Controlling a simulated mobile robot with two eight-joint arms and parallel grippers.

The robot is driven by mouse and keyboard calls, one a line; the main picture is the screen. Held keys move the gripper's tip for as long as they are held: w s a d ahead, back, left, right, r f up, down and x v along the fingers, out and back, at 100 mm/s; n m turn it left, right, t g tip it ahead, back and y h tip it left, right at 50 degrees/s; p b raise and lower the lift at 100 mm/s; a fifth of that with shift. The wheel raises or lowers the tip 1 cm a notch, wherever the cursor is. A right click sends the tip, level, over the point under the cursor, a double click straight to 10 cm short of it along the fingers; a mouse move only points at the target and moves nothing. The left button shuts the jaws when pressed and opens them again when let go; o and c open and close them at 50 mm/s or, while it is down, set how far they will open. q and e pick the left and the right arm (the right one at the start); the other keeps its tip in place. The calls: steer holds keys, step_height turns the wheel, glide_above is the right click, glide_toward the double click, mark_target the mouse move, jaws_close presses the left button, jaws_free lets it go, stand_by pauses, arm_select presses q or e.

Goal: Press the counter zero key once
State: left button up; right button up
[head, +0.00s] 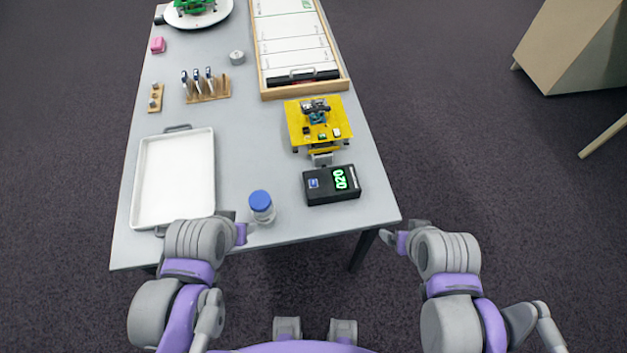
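The counter (331,185) is a black box near the front right corner of the grey table. Its green lit display (340,179) seems to read 020. A blue key (313,183) sits on its top at the left. My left gripper (240,228) is at the table's front edge, left of the counter and close to the bottle; its fingers are mostly hidden by my wrist. My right gripper (391,240) is off the table's front right corner, apart from the counter; its opening cannot be made out.
A blue-capped bottle (261,209) stands at the front edge. A white tray (150,185) lies at the left. A yellow board (292,125) with parts stands behind the counter. A wooden framed board (345,82), a tool rack (208,98) and a round plate (222,14) are farther back.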

arm_select(q)
jaws_close()
stand_by(1.4)
